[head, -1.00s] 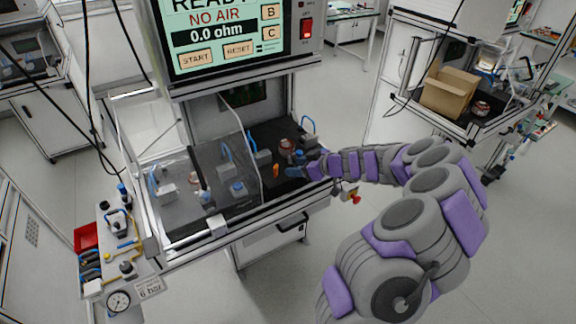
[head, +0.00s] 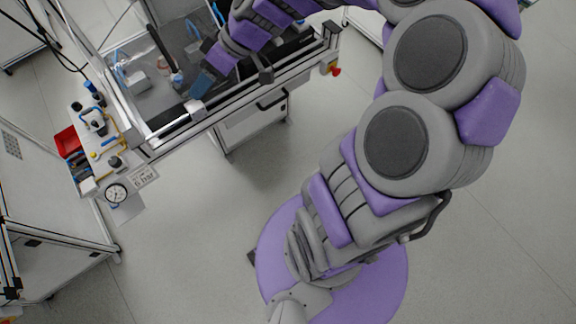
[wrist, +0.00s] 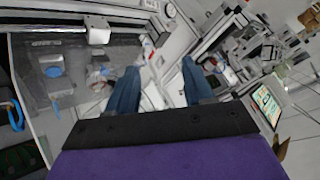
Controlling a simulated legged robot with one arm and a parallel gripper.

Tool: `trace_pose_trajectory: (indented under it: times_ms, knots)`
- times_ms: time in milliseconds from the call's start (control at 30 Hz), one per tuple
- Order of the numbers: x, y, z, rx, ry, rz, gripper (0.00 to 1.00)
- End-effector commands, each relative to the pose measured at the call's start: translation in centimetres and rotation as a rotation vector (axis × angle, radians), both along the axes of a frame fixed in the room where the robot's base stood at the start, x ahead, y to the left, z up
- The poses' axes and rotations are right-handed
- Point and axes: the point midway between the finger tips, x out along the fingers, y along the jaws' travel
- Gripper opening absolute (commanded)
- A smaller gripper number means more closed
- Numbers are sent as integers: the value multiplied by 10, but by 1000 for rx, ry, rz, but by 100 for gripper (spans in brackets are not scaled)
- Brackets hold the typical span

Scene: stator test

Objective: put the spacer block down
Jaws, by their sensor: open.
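My gripper (head: 202,82) is over the front part of the test bench (head: 158,103), its blue fingers pointing down-left. In the wrist view my gripper (wrist: 160,88) has its two blue fingers spread apart, with nothing visible between them. I cannot identify the spacer block with certainty. A pale grey block (head: 137,80) with a blue handle stands at the left of the bench, apart from my gripper. A white and copper-coloured part (head: 177,77) stands just left of the fingers. My arm hides the bench's right side.
A white box (head: 196,109) sits on the bench's front rail, close below my gripper. At the left are a red bin (head: 67,141), a side panel with fittings and a pressure gauge (head: 116,193). A red knob (head: 335,71) is at the right corner.

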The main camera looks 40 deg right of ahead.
Motion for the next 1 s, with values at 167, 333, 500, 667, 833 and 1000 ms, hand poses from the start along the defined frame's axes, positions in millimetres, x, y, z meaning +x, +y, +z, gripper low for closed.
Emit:
trace_pose_trajectory:
  times_ms: [167,333,500,667,833,1000]
  knots:
    - [-86,31,0,-161,232,-20,52]
    - [-165,24,-7,-359,426,-160,52]
    - [-225,-2,-13,-530,555,-366,52]
    - [-257,-21,-15,-615,611,-509,52]
    - [-265,-28,-14,-635,624,-556,52]
    - [-265,-27,-15,-634,626,-556,52]
